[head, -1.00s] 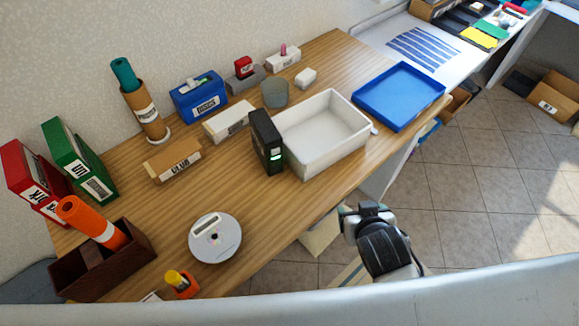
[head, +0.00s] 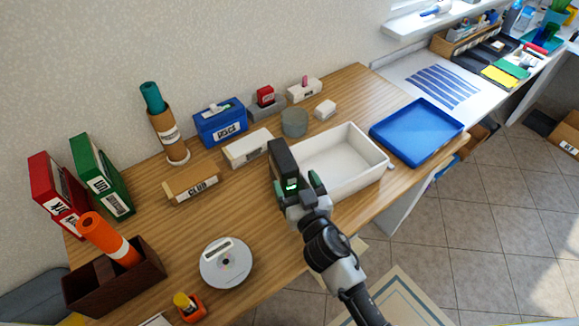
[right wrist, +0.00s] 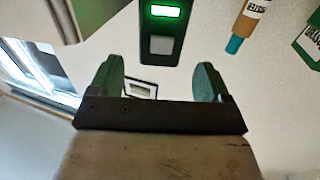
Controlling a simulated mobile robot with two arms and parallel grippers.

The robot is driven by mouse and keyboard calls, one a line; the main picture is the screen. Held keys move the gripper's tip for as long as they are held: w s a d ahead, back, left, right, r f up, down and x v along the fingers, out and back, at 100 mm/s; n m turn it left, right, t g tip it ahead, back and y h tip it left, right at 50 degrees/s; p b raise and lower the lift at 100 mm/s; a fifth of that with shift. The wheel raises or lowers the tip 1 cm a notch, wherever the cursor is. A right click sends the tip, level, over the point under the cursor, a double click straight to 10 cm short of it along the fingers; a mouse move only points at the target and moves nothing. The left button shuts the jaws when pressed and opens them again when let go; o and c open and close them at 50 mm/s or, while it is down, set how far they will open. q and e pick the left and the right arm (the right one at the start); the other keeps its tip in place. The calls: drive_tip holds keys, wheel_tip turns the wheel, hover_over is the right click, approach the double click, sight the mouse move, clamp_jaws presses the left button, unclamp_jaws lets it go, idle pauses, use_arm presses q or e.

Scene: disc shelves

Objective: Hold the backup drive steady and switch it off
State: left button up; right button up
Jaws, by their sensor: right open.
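The backup drive is a black upright box (head: 281,158) on the wooden desk, against the left side of a white bin. Its front has a lit green window (right wrist: 160,11) with a grey square button (right wrist: 160,45) below it, both seen in the right wrist view. My right gripper (head: 299,186) is in front of the drive's lower front. Its two fingers (right wrist: 160,70) are spread with the drive's face ahead between them; nothing is held. In the head view the gripper hides the drive's lower front, and I cannot tell whether they touch. My left gripper is not in view.
The white bin (head: 376,169) stands close on the right of the drive. Bare desk (head: 245,210) lies left of the drive.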

sight(291, 175)
drive_tip(key=x, duration=0.6)
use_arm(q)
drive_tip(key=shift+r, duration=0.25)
use_arm(e)
drive_tip(key=c, duration=1.2)
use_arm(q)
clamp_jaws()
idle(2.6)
